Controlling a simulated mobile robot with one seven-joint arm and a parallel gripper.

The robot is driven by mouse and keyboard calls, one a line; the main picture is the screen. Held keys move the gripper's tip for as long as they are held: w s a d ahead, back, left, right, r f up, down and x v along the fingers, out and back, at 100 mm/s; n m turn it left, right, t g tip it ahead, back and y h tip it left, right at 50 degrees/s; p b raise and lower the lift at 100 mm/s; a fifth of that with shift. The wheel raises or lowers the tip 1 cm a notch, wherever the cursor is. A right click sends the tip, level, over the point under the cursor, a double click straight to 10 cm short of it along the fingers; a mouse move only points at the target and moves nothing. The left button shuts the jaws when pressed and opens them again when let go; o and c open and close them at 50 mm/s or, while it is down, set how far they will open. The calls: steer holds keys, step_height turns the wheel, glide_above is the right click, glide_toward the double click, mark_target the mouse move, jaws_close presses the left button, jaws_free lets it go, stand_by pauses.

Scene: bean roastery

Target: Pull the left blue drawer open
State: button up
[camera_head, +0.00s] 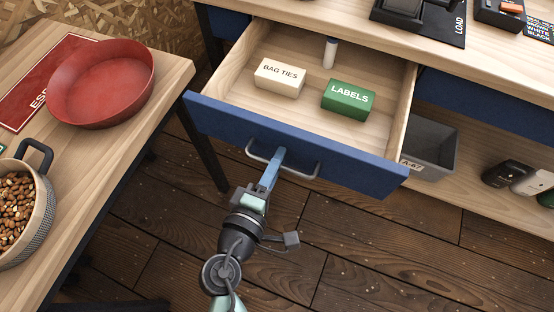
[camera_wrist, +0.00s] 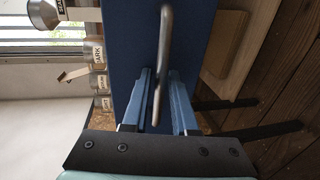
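The left blue drawer (camera_head: 300,145) stands well out from the bench, its pale wooden inside showing. Its metal bar handle (camera_head: 307,172) is on the blue front, and it also shows in the wrist view (camera_wrist: 164,45). My gripper (camera_head: 275,160) is at the middle of this handle, with its blue fingers close together. Inside the drawer lie a cream BAG TIES box (camera_head: 279,78), a green LABELS box (camera_head: 348,99) and a small white cylinder with a dark top (camera_head: 329,54).
A wooden table (camera_head: 120,165) at the left holds a red bowl (camera_head: 102,84) and a pot of beans (camera_head: 17,210). A grey bin (camera_head: 431,150) stands on the shelf right of the drawer. The wood floor (camera_head: 400,245) in front is clear.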

steer(key=v, duration=1.3)
stand_by(0.4)
